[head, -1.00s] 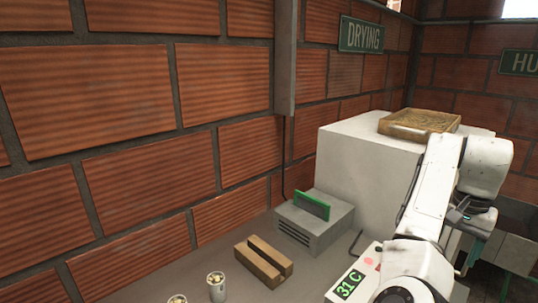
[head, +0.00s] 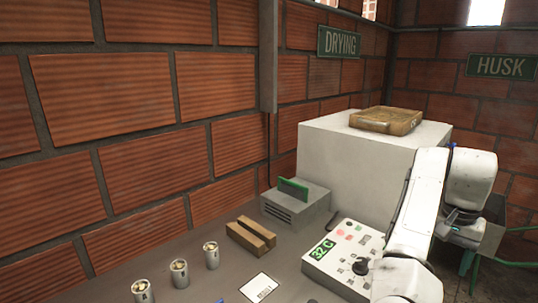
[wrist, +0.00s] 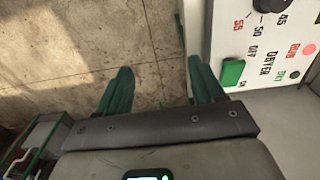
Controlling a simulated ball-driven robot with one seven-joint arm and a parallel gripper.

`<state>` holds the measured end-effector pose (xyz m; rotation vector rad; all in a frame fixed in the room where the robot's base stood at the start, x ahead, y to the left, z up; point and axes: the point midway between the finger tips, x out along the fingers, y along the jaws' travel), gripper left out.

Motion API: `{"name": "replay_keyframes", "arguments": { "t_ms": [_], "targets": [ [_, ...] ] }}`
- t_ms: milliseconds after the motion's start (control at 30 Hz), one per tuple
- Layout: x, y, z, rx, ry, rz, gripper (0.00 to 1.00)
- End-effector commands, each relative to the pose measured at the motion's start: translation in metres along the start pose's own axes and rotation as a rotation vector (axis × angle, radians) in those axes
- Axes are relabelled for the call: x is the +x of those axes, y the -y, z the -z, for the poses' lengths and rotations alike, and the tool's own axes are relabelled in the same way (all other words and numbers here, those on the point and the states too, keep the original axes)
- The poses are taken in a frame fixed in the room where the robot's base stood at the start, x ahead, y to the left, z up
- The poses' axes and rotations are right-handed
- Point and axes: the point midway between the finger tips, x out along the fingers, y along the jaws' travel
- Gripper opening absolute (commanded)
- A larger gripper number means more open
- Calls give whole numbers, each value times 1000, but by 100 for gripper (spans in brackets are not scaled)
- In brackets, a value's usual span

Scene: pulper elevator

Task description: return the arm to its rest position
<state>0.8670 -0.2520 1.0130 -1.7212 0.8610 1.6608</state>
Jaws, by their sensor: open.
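My white arm (head: 415,225) stands at the right of the head view, bent over at the top, with its wrist end hanging down. In the head view my gripper's fingers are hidden. In the wrist view my gripper (wrist: 162,88) shows two green fingers spread apart with only floor between them. It is open and empty. The concrete floor (wrist: 90,45) lies below it.
A control panel (head: 345,254) reading 32 C stands left of my arm; part of a panel marked "DRYER" (wrist: 262,50) is close right of my fingers. A white block (head: 350,165) carries a wooden tray (head: 386,121). Cups (head: 179,273) and a wooden block (head: 250,236) sit on the counter.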

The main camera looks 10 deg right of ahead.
Motion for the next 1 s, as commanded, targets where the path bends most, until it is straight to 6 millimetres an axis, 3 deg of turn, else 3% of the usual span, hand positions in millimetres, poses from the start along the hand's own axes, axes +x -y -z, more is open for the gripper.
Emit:
{"name": "replay_keyframes", "arguments": {
  "t_ms": [367, 567, 767, 1000],
  "targets": [
    [45, -30, -8, -18, -59, -57, 68],
    [85, -56, -24, -69, -114, -109, 68],
    [133, -84, -55, -182, -177, -158, 68],
    [183, -109, -112, -369, -214, -173, 68]
  ]
}}
